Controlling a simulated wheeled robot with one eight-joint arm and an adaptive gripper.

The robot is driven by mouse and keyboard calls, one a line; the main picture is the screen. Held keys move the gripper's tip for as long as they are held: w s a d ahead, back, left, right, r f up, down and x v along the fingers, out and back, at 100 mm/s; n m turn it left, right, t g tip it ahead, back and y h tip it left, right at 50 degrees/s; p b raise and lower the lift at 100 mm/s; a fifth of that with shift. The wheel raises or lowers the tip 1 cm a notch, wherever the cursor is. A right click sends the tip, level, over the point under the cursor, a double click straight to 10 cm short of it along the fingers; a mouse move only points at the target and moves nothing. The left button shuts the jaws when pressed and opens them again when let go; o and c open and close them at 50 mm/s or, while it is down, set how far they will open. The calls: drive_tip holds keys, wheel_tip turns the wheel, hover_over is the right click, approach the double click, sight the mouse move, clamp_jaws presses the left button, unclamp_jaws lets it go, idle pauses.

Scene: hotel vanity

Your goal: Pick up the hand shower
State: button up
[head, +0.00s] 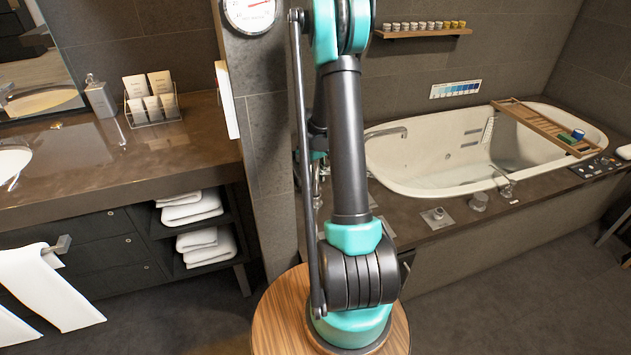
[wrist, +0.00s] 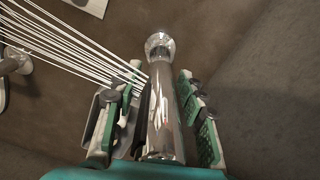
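In the wrist view a shiny chrome rod with a rounded end (wrist: 160,105) runs up the middle, and it looks like the hand shower. My gripper (wrist: 157,84) has its green-padded fingers on either side of it. A narrow gap shows beside the rod near the fingertips, so the fingers look open around it. The rod's lower end is hidden by my gripper body. In the head view my arm hides the gripper and whatever is between its fingers.
Thin white lines (wrist: 75,45) fan out left of the rod. In the head view the bathtub (head: 385,170) is at right with a wooden caddy (head: 535,122) across it. The vanity counter (head: 75,190) is at left, with a card rack (head: 152,108) and folded towels (head: 190,208).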

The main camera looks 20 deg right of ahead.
clamp_jaws()
